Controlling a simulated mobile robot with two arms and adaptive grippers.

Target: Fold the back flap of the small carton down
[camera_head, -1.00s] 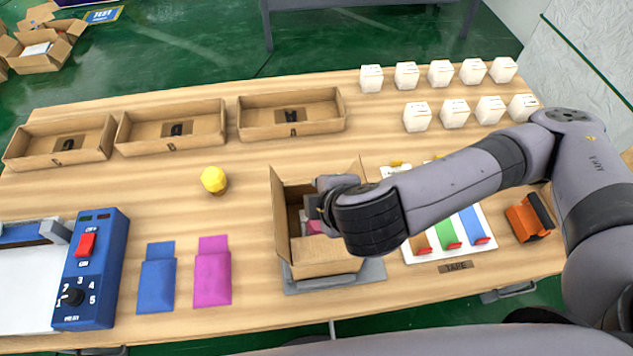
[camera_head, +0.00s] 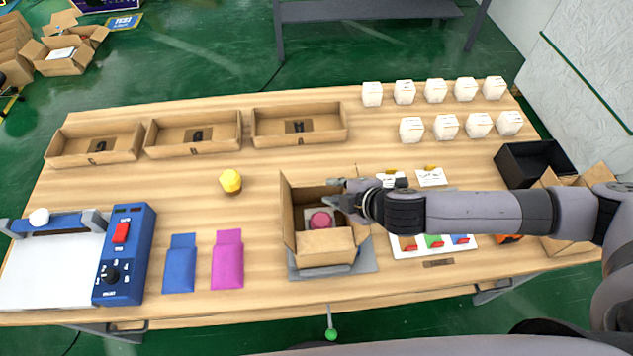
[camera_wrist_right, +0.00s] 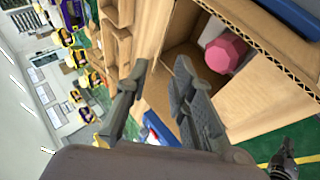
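The small open carton (camera_head: 325,243) stands on a grey plate (camera_head: 305,273) at the table's middle front. Its left flap (camera_head: 288,212) stands up. A pink, faceted item (camera_head: 320,220) lies inside; the right wrist view shows it too (camera_wrist_right: 222,53). My right gripper (camera_head: 340,190) is at the carton's back right corner, partly over the back edge. In the right wrist view its fingers (camera_wrist_right: 163,65) are apart, with nothing clearly between them, beside the carton's cardboard. The gripper partly hides the back and right flaps, so I cannot tell the back flap's angle. My left gripper is out of view.
Three shallow cardboard trays (camera_head: 95,158) line the back left. Several white boxes (camera_head: 437,95) stand at the back right. A yellow item (camera_head: 230,181) is left of the carton, with blue (camera_head: 180,265) and magenta pouches (camera_head: 228,262) near the front. A black bin (camera_head: 505,165) is at right.

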